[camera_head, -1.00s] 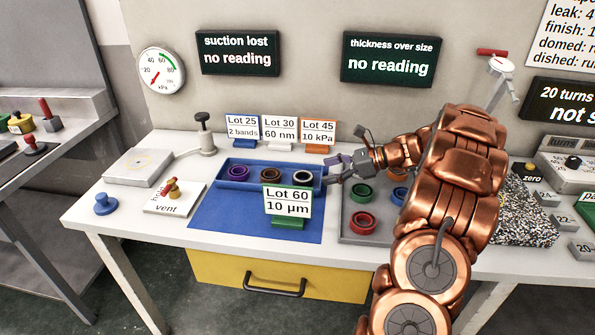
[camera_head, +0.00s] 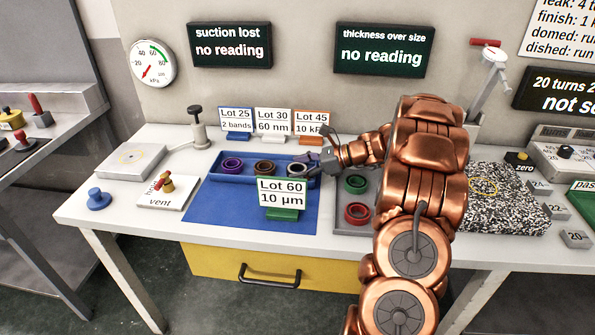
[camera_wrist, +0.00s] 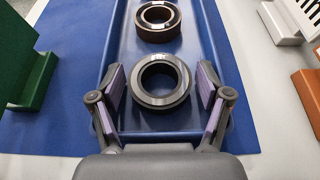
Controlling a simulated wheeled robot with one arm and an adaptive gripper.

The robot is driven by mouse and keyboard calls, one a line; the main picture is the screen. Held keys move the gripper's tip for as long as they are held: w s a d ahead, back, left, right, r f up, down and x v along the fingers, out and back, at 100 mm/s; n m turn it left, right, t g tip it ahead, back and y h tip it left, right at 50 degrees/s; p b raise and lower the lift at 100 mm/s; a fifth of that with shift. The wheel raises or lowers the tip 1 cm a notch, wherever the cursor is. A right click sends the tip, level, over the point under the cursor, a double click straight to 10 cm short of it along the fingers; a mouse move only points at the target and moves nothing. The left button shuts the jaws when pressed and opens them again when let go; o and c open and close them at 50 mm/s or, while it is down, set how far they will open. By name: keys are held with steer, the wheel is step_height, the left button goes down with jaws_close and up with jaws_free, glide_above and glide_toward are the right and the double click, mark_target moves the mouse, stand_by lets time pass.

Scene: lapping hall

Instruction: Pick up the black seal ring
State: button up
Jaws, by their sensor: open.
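The black seal ring (camera_wrist: 160,101) lies in the near end of the blue tray, as the wrist view shows. In the head view the black ring (camera_head: 297,170) is at the tray's right end, partly beside my gripper (camera_head: 308,163). In the wrist view my gripper (camera_wrist: 162,88) is open, with one purple-padded finger on each side of the ring and a gap to it on both sides. A brown ring (camera_wrist: 158,20) lies beyond it in the same blue tray (camera_wrist: 200,48). The brown ring also shows in the head view (camera_head: 265,167).
A purple ring (camera_head: 232,164) lies at the tray's left end. The green Lot 60 sign (camera_head: 282,213) stands in front of the tray. Lot signs (camera_head: 272,136) stand behind it. Green (camera_head: 356,184) and red rings (camera_head: 357,213) lie on a grey tray at right.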

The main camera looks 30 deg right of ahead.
steer(key=c, duration=1)
steer(key=shift+o, duration=0.2)
steer(key=shift+r, duration=0.1)
